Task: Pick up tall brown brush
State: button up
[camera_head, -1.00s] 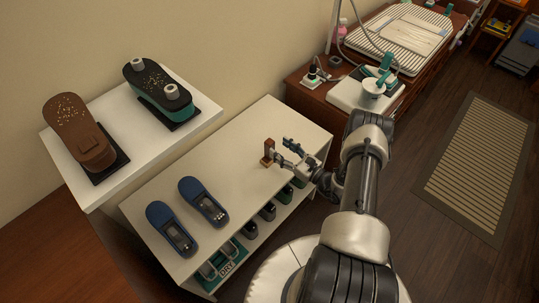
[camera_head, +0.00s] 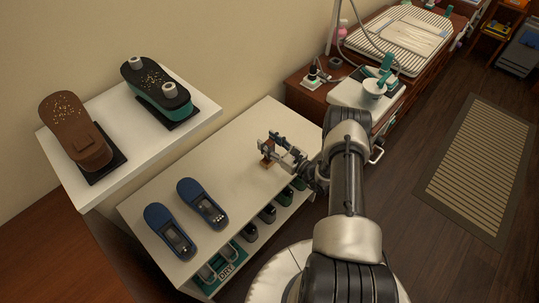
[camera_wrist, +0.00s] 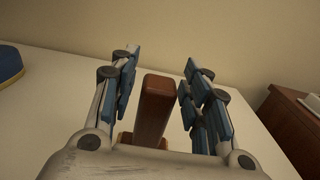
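The tall brown brush (camera_head: 267,158) stands upright on the white shelf top (camera_head: 235,183), near its right end. Its lower part has a lighter tan edge. In the wrist view the brush (camera_wrist: 154,108) stands between the two blue-padded fingers of my gripper (camera_wrist: 157,92). A gap shows on each side of it, wider on the left, so the fingers are open around it. In the head view my gripper (camera_head: 272,148) reaches in from the right, and its fingers partly cover the brush. The brush's base is mostly hidden by the gripper body in the wrist view.
Two blue shoes (camera_head: 203,204) lie at the left of the same top. A higher white shelf (camera_head: 136,149) holds a brown shoe and a dark green one. A brown cabinet (camera_head: 303,96) stands to the right. The top between shoes and brush is clear.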

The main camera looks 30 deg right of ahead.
jog(key=c, duration=0.9)
jog(key=shift+o, duration=0.2)
jog(key=shift+r, duration=0.1)
notch_tip(320, 180, up, 20)
jog(key=p, duration=0.6)
jog(key=o, duration=0.5)
grip_shut()
